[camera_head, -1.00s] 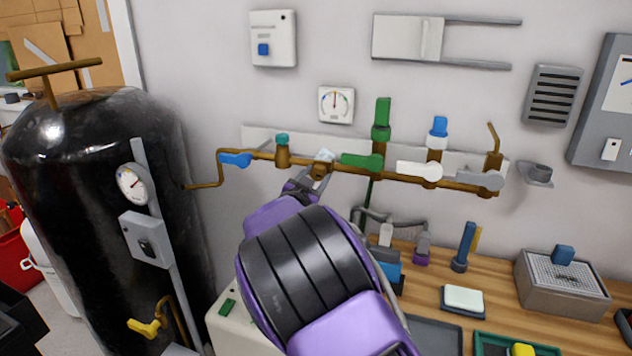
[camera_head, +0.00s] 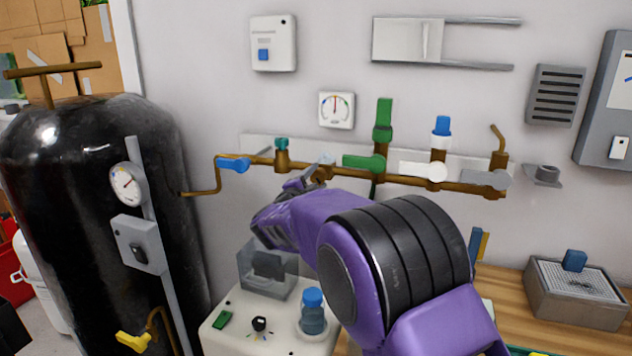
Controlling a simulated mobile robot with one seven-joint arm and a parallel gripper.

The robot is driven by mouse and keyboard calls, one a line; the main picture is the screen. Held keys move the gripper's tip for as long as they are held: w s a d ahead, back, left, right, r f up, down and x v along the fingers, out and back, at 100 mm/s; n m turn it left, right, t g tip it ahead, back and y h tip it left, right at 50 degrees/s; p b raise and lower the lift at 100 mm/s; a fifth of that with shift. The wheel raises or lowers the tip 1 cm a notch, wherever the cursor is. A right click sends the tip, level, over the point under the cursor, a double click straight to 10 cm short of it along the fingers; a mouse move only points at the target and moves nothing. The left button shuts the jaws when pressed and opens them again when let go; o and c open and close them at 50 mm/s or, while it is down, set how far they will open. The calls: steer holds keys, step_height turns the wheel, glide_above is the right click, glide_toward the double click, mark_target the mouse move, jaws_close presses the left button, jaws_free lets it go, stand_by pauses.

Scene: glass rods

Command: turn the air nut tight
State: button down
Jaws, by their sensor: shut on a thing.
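The air nut (camera_head: 327,159) shows as a small pale metal piece on the brass pipe, between the teal-topped fitting and the green lever. My purple and black arm covers the lower middle of the view.
The brass pipe (camera_head: 405,181) carries a blue lever (camera_head: 233,165), a green lever (camera_head: 362,162), a white lever (camera_head: 422,170) and a grey lever (camera_head: 484,178). A black tank (camera_head: 75,220) stands left. A white box (camera_head: 245,315) with a blue-capped bottle (camera_head: 313,312) sits below.

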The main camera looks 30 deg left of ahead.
steer(key=shift+m, duration=0.6)
steer(key=shift+c, duration=1.5)
jaws_free()
steer(key=s+d, duration=0.3)
steer(key=s, duration=1.4)
steer(key=shift+d, duration=0.2)
